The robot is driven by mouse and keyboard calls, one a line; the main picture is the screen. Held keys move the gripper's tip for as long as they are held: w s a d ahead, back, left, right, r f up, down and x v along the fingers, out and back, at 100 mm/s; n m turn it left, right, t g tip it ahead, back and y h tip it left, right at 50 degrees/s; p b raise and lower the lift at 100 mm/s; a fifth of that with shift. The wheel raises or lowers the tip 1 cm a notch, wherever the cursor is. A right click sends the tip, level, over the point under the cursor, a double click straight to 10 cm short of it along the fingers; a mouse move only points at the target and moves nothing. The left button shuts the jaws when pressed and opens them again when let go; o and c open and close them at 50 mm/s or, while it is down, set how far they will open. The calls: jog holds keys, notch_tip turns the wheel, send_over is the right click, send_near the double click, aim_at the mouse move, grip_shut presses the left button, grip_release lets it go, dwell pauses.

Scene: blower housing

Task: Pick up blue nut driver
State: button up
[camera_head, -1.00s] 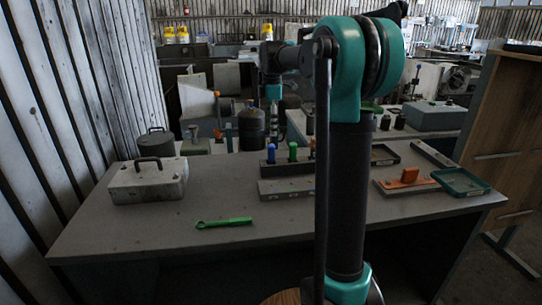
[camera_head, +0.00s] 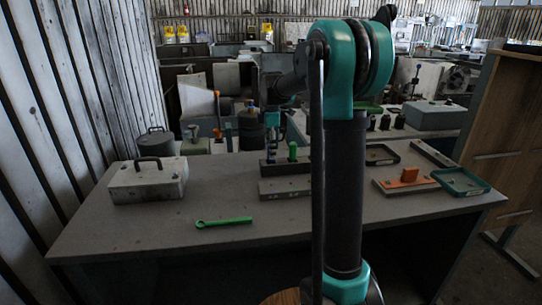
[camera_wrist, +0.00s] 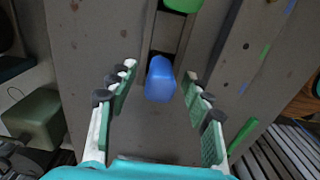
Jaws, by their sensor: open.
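The blue nut driver (camera_wrist: 160,80) shows its blue handle end-on in the wrist view, standing in a slot of a dark rack (camera_head: 288,170). My gripper (camera_wrist: 159,74) is open above it, with one finger on each side of the handle. Gaps show between the handle and both fingers, so nothing is gripped. In the head view my gripper (camera_head: 272,138) hangs over the left end of the rack and largely hides the blue driver.
A green-handled driver (camera_head: 292,151) stands in the rack just right of my gripper. A green wrench (camera_head: 224,222) lies on the front of the table (camera_head: 150,235). A grey metal box (camera_head: 148,181) sits left. An orange block (camera_head: 410,175) and trays lie right.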

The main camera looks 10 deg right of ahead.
jog(key=shift+c, duration=0.2)
grip_shut()
jog(key=shift+r, duration=0.1)
notch_tip(320, 180, up, 20)
dwell(0.6)
